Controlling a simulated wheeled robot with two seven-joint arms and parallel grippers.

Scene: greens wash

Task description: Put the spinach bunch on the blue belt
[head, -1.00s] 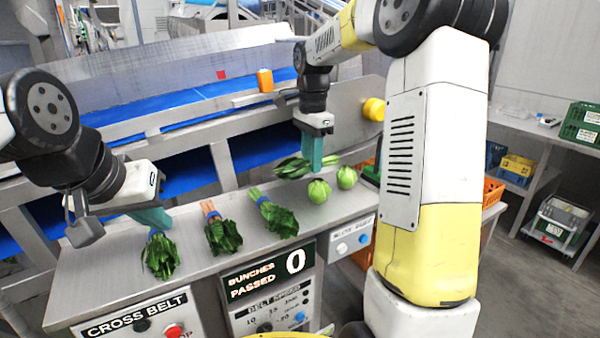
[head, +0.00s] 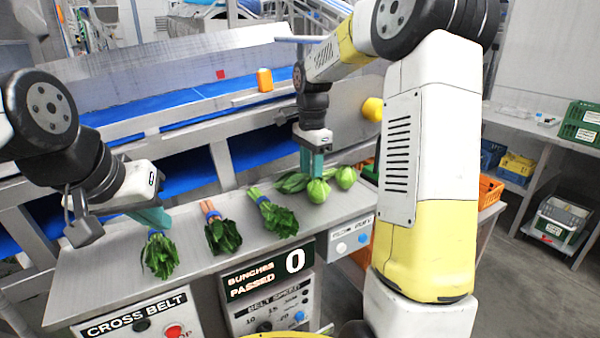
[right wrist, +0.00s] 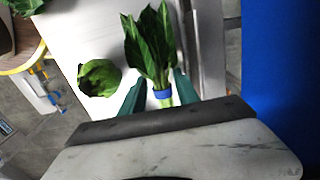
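A leafy bunch with smooth broad leaves and a blue band, which looks like the spinach, lies on the steel counter under my right gripper (head: 314,172). Its leaves show in the head view (head: 290,183) and the right wrist view (right wrist: 152,45). In the wrist view the teal fingers of the right gripper stand apart on either side of its banded stems, with gaps. My left gripper (head: 152,219) is at the stem end of another banded green bunch (head: 159,257); its finger gap cannot be made out. Blue belt surface shows behind the counter (head: 180,108) and in the wrist view (right wrist: 282,70).
A red-stemmed bunch (head: 222,234) and a pale-stemmed, blue-banded bunch (head: 278,218) lie mid-counter. Two round green heads (head: 318,191) (head: 345,177) sit close by my right gripper. A steel rail (head: 190,130) runs between counter and upper belt. An orange block (head: 264,79) stands by the belt.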

